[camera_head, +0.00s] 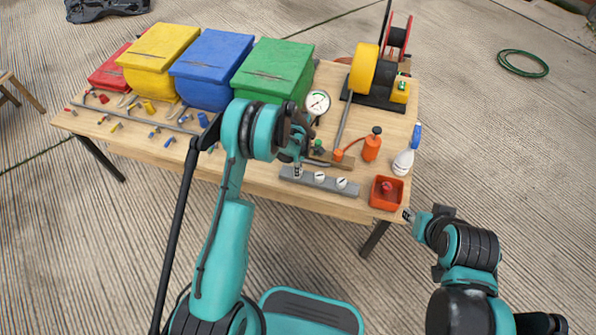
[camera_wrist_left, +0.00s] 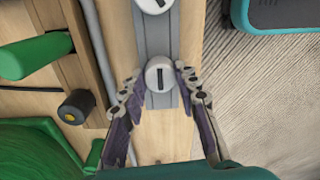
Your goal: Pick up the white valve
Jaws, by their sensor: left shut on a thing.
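A grey bar (camera_head: 330,189) with round white valves lies near the table's front edge. Two white valves show in the head view, one in the middle (camera_head: 320,177) and one towards the right (camera_head: 341,183). My left gripper (camera_head: 298,170) is at the bar's left end. In the left wrist view its fingers (camera_wrist_left: 157,82) are shut on a white valve (camera_wrist_left: 160,73) with a dark slot, which appears at the bar's end. A second valve (camera_wrist_left: 153,4) is cut by the top edge. My right gripper (camera_head: 408,215) is beside the table's front right corner, its jaws too small to read.
An orange-red bin (camera_head: 387,195) stands at the right corner, near a white bottle (camera_head: 403,163) and an orange pump (camera_head: 372,146). A gauge (camera_head: 317,102) and green-handled tool stand behind the bar. Yellow, blue and green (camera_head: 272,72) lidded boxes fill the back left.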

